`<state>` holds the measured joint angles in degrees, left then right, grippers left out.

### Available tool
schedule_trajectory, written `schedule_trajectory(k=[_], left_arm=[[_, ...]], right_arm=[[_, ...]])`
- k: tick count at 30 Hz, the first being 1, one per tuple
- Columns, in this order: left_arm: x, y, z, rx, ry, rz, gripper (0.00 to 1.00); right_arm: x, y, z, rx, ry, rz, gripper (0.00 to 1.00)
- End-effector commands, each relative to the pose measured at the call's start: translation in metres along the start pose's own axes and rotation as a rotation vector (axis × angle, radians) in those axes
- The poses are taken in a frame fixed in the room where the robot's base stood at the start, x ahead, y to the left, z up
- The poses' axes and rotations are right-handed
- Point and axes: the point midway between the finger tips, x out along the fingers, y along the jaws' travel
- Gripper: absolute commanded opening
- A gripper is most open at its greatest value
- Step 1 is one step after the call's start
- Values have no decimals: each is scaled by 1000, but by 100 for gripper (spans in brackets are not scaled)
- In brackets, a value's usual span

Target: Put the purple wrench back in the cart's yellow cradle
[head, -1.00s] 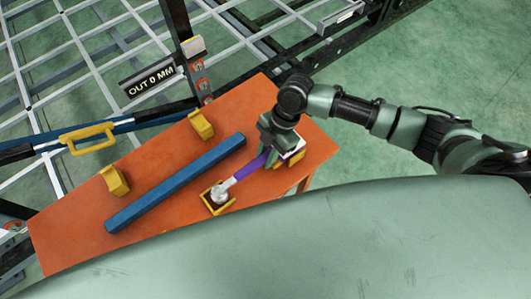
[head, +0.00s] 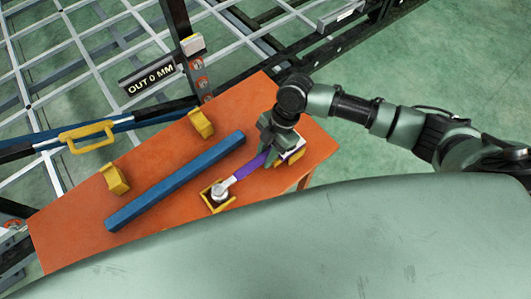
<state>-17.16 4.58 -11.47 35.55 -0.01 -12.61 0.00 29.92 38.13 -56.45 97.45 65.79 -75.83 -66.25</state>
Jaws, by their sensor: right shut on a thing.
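The purple wrench (head: 250,167) lies over the right part of the orange cart top (head: 170,218). Its silver head (head: 221,192) is in or just above the yellow cradle's near-left holder (head: 213,206); I cannot tell whether it touches the bottom. The cradle's other yellow holder (head: 297,156) shows beside the gripper at the handle's far end. My right gripper (head: 270,149) is shut on the wrench's purple handle and points down over it. The gripper hides the handle's far end. My left gripper is not in view.
A blue bar (head: 175,181) lies on the cart left of the wrench. Two yellow blocks (head: 202,123) (head: 115,180) stand beyond it. A grey trailer frame with a yellow handle (head: 88,137) and an "OUT 0 MM" display (head: 151,81) is behind the cart.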

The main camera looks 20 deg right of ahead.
Motion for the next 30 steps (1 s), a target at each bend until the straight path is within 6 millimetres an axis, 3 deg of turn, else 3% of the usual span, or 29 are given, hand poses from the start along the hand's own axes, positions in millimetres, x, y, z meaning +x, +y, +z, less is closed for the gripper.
schedule_trajectory(k=[26,27,30], left_arm=[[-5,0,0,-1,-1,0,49],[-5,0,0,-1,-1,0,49],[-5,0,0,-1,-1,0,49]], right_arm=[[-1,1,-1,-2,2,3,0],[-1,1,-1,-2,2,3,26],[-1,1,-1,-2,2,2,49]])
